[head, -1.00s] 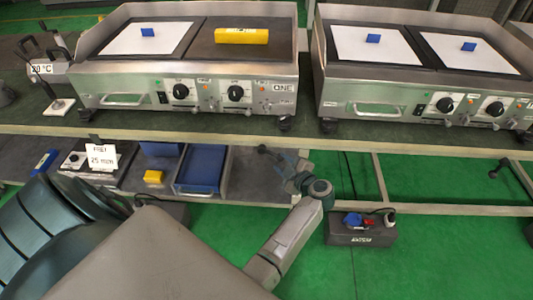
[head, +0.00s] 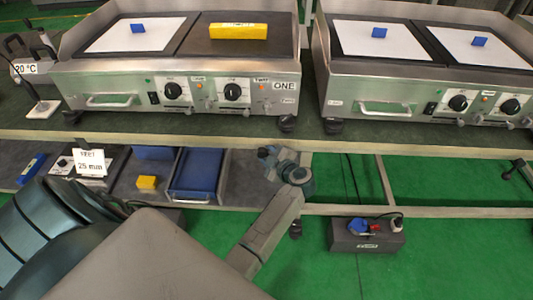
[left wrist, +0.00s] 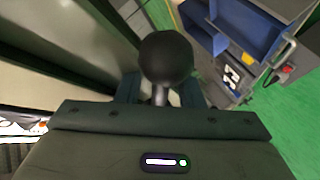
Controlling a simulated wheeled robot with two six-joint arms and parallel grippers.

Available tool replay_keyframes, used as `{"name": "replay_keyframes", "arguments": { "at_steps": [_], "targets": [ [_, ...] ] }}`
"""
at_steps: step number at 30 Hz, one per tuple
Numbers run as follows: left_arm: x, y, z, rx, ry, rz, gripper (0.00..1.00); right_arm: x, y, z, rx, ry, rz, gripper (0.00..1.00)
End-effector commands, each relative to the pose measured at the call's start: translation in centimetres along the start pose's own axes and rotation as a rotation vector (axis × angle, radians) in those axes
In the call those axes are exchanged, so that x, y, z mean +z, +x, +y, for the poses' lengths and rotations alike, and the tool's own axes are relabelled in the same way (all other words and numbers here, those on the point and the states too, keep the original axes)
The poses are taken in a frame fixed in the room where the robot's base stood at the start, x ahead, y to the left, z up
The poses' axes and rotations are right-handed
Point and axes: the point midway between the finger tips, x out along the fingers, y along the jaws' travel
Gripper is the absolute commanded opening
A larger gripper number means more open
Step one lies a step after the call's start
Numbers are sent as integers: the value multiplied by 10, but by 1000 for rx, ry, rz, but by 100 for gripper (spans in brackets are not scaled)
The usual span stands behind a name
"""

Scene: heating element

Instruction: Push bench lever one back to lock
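Under the front edge of the bench, below the griddle labelled ONE (head: 283,86), my left gripper (head: 272,156) is at the place of the bench lever. In the left wrist view the lever's black ball knob (left wrist: 165,58) stands right in front of the gripper, its short stem running down between the fingers. The fingers (left wrist: 160,92) look apart, one on each side of the stem; the knob hides part of them, and contact is not clear. In the head view the gripper mostly covers the lever. My right gripper is not in view.
Another dark lever knob (head: 506,176) sits under the bench at the right. A blue tray (head: 198,174) and a yellow block (head: 147,182) are on the lower shelf. A grey box (head: 367,236) stands on the green floor.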

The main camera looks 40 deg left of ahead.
Motion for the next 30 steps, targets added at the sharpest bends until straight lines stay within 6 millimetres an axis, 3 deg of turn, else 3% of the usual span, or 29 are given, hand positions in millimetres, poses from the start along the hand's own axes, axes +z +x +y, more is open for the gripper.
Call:
{"name": "replay_keyframes", "arguments": {
  "at_steps": [3, 9, 20, 30],
  "targets": [
    [0, 0, 0, 0, 0, 0, 34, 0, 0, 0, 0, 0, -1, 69],
    [0, 0, 0, 0, 0, 0, 0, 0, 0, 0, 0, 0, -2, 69],
    [-1, 0, 0, 7, 17, 13, 0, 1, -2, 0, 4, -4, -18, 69],
    [-3, 2, -2, 63, 166, 117, 0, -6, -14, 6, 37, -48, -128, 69]
  ]
}}
